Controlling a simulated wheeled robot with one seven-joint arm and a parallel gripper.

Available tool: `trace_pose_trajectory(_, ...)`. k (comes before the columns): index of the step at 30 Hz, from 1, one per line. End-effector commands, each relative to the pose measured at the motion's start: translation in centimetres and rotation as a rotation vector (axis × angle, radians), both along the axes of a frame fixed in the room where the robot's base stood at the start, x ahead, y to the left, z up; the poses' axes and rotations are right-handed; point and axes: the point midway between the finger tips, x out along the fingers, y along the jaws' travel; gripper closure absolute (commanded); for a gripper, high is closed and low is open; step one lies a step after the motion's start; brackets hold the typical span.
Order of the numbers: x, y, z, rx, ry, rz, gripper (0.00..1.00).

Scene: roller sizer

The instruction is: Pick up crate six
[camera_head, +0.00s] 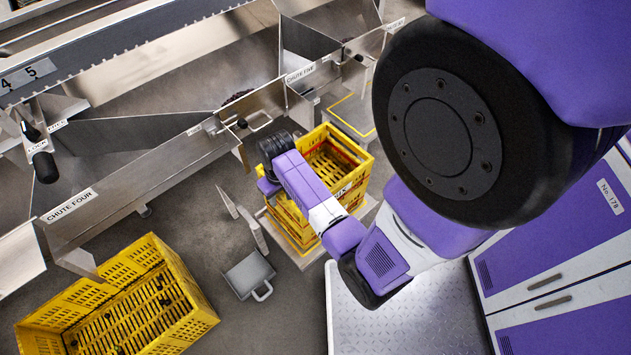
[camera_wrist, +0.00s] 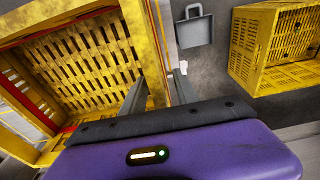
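The yellow crate (camera_head: 355,176), with red strips inside, stands on a low stand in the head view. A label on it is partly covered by my arm and seems to end in "SIX". The crate also fills the left of the wrist view (camera_wrist: 147,45), looking down into its slatted, empty-looking floor. My gripper (camera_wrist: 158,82) is at the crate's near side. One finger is on the inner side of the crate wall and the other on the outer side, with a gap visible. Contact with the wall cannot be told. My arm hides part of the crate in the head view.
Another yellow crate (camera_head: 190,300) with small dark items lies at lower left. A grey pan with a handle (camera_head: 248,275) is on the floor between the crates. Metal chutes (camera_head: 160,170) run behind my gripper. A purple cabinet (camera_head: 560,260) stands at right.

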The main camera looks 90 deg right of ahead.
Motion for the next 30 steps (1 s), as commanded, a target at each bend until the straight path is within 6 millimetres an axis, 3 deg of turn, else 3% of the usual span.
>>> trace_pose_trajectory(10,0.06,-0.10,-0.82,-0.001,-0.001,-0.001,0.64)
trace_pose_trajectory(15,0.06,-0.09,-0.81,-0.001,-0.001,-0.001,0.97)
trace_pose_trajectory(16,0.06,-0.09,-0.81,-0.001,-0.001,-0.001,1.00)
trace_pose_trajectory(30,0.05,-0.08,-0.79,-0.001,0.000,-0.001,1.00)
